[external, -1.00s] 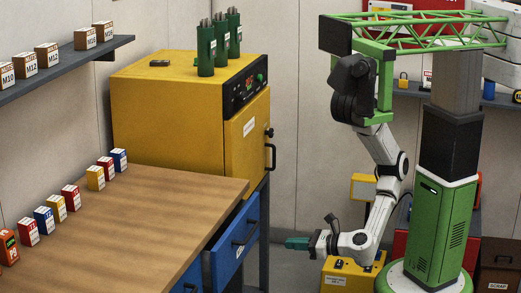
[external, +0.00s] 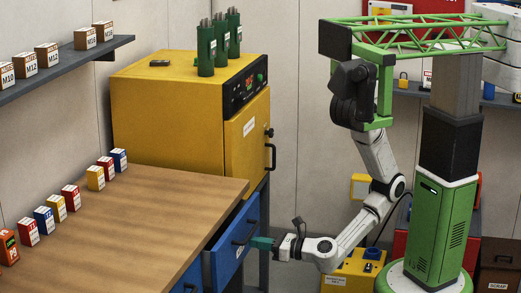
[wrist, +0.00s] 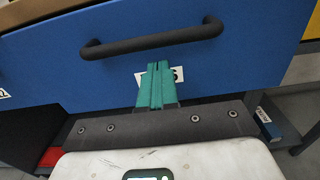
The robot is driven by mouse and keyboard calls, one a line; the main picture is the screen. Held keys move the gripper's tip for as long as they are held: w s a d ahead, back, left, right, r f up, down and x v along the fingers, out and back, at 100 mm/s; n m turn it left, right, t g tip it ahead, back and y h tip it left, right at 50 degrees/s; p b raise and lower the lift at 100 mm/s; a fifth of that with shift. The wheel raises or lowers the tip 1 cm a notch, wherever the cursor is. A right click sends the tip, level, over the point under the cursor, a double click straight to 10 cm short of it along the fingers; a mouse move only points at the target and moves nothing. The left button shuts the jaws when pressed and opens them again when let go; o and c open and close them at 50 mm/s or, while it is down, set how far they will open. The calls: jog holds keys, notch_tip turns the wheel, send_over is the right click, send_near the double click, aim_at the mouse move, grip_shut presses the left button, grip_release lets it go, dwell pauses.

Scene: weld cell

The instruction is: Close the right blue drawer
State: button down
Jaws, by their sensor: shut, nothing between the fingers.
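The right blue drawer (external: 226,262) is under the wooden table's right end, with a dark bar handle (external: 245,232) on its front. In the wrist view its blue front (wrist: 250,60) fills most of the picture, with the handle (wrist: 115,47) across it. I cannot tell exactly how far it stands out. My gripper (external: 262,243) has teal fingers, shut and empty, pointing at the drawer front. In the wrist view the fingertips (wrist: 157,66) are just below the handle and partly hide a white label. I cannot tell whether they touch the front.
Another blue drawer (external: 189,281) is to the left under the table (external: 150,220). A yellow cabinet (external: 165,105) stands behind the table. A yellow box (external: 350,270) is beneath my arm. Small coloured boxes line the table's back edge.

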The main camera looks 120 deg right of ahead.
aim_at(241, 239)
jog(key=shift+x, duration=1.25)
jog(key=shift+w+d, duration=0.1)
jog(key=shift+p+x, duration=0.5)
jog(key=shift+x, duration=1.85)
jog(key=v, duration=1.4)
